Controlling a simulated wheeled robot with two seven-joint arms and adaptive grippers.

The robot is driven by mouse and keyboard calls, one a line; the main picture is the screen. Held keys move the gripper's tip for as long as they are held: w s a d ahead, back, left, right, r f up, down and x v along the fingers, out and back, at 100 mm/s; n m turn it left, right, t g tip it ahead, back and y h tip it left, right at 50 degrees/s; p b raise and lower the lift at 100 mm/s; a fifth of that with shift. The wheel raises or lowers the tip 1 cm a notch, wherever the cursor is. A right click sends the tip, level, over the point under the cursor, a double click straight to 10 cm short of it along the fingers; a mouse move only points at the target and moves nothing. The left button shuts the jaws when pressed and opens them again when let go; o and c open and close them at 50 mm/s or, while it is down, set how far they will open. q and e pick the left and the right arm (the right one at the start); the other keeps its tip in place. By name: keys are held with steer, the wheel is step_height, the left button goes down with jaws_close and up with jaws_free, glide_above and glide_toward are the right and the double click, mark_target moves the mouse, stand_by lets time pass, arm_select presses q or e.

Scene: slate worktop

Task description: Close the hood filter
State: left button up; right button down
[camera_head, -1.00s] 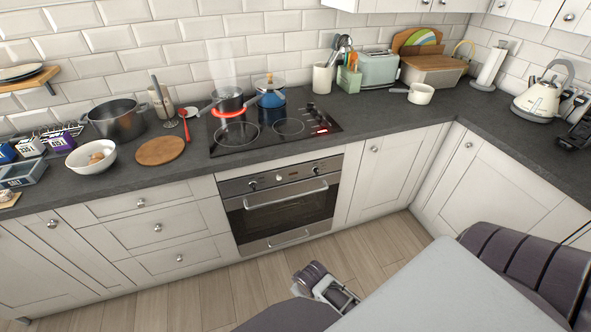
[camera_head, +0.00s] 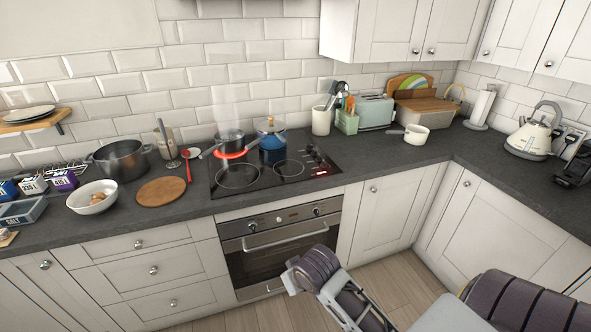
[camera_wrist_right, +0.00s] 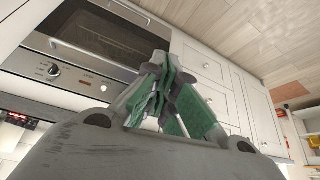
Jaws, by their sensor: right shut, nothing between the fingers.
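The hood and its filter are not recognisable in either view. Above the hob (camera_head: 237,178) I see only tiled wall in the head view. My right gripper (camera_wrist_right: 163,75) shows in the wrist view with its green-padded fingers together, shut and empty. It is in front of the oven (camera_wrist_right: 100,45) and drawer fronts, which appear upside down there, and touches nothing that I can see. In the head view my right arm's dark links come in at the lower right, but its fingers do not show. My left gripper is not in view.
On the hob are a steaming dark pan (camera_head: 229,140) over a red-glowing ring and a blue pot (camera_head: 271,140). A wooden board (camera_head: 161,191) and a white bowl (camera_head: 91,197) stand to the left. Wall cupboards (camera_head: 385,30) hang at upper right. The floor ahead is clear.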

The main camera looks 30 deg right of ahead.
steer(key=w+d+r+m+t, duration=0.25)
steer(key=w+r, duration=0.35)
steer(key=r, duration=0.5)
steer(key=w+d+r+m+t+h, duration=0.15)
steer(key=w+r+m+t, duration=0.35)
steer(key=r, duration=0.6)
steer(key=w+d+r+m, duration=0.2)
steer(key=w+d+r, duration=0.1)
steer(key=w+r, duration=0.65)
steer(key=s+d+r+m+t+h, duration=0.1)
steer(key=s+d+r+m+t, duration=0.1)
steer(key=r, duration=1)
steer(key=s+d+r+m+t+h, duration=0.1)
steer(key=s+d+r+m+t, duration=0.1)
steer(key=r, duration=1.1)
steer(key=s+d+r+m+t+h, duration=0.1)
steer(key=s+r+m, duration=0.4)
steer(key=r, duration=0.7)
steer(key=d+m+t, duration=0.1)
steer(key=d+m, duration=0.1)
steer(key=shift+d+r, duration=0.3)
steer(key=shift+r, duration=0.1)
steer(key=shift+w+t, duration=0.15)
steer(key=shift+t, duration=0.1)
steer(key=p+x, duration=0.5)
steer(key=x, duration=0.8)
steer(key=shift+w+r, duration=0.15)
steer(key=shift+w, duration=0.2)
steer(key=shift+w+d, duration=0.15)
steer(key=shift+w, duration=0.25)
